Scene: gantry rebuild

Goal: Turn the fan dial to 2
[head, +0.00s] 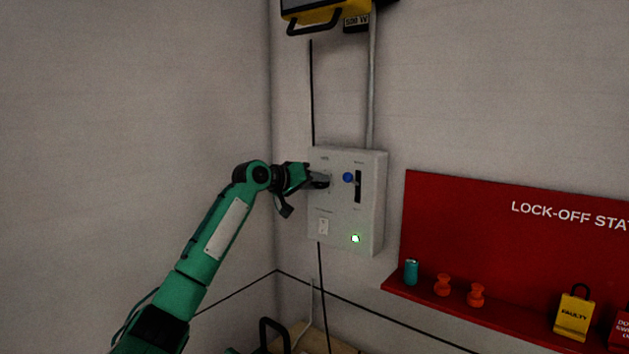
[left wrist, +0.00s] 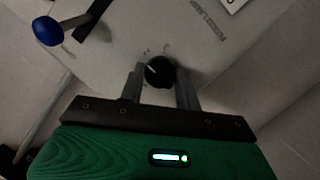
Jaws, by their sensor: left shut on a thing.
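A light grey control box (head: 344,232) is fixed to the wall in the head view. My left gripper (head: 322,180) reaches its upper left part and covers the fan dial there. In the left wrist view the fan dial (left wrist: 159,71) is a round black knob with a pale pointer line. My left gripper (left wrist: 160,80) has a finger on each side of it and is shut on it. Small marks are printed around the dial, but I cannot read them. My right gripper is not in view.
A lever with a blue knob (head: 348,177) sits in a dark slot right of the dial; it also shows in the left wrist view (left wrist: 47,31). Below are a white switch (head: 323,227) and a lit green button (head: 355,239). A red lock-off shelf (head: 480,215) is at right.

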